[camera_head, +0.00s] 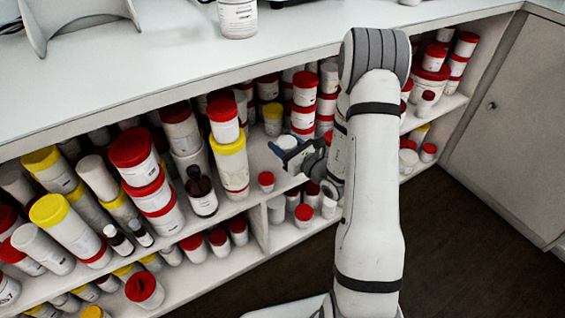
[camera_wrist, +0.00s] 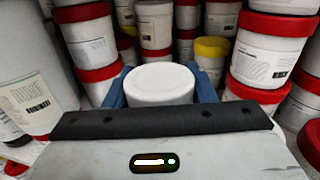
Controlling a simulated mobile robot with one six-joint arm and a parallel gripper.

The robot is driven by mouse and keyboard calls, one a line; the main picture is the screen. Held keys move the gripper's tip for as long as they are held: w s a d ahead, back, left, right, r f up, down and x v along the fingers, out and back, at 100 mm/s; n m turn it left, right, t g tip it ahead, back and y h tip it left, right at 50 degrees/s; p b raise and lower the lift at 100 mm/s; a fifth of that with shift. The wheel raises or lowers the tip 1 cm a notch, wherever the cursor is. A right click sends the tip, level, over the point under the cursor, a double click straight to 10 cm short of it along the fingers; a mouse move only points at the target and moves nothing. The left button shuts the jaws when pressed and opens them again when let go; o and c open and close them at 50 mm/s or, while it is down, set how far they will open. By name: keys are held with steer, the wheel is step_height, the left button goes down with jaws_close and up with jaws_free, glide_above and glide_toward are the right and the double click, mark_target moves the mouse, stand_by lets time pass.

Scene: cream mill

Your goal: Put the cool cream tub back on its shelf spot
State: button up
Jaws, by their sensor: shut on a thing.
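The cool cream tub (camera_wrist: 160,84) is white with a plain white lid. In the wrist view it sits between the two blue fingers of my gripper (camera_wrist: 159,88), which is shut on it. In the head view the tub (camera_head: 287,142) shows small and pale at my gripper (camera_head: 290,152), inside the upper shelf bay. The shelf (camera_head: 258,160) has a bare strip around and in front of the gripper. The tub's lower part is hidden, so I cannot tell whether it touches the shelf board.
Tall red-lidded tubs (camera_wrist: 276,45) stand close on the right and others (camera_wrist: 90,40) on the left. A yellow-lidded tub (camera_wrist: 211,55) stands behind. The counter (camera_head: 200,60) overhangs the shelves.

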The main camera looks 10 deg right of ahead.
steer(key=shift+f+b, duration=0.8)
steer(key=shift+f, duration=1.55)
steer(key=shift+f, duration=0.2)
steer(key=o, duration=1.1)
steer(key=shift+r, duration=0.15)
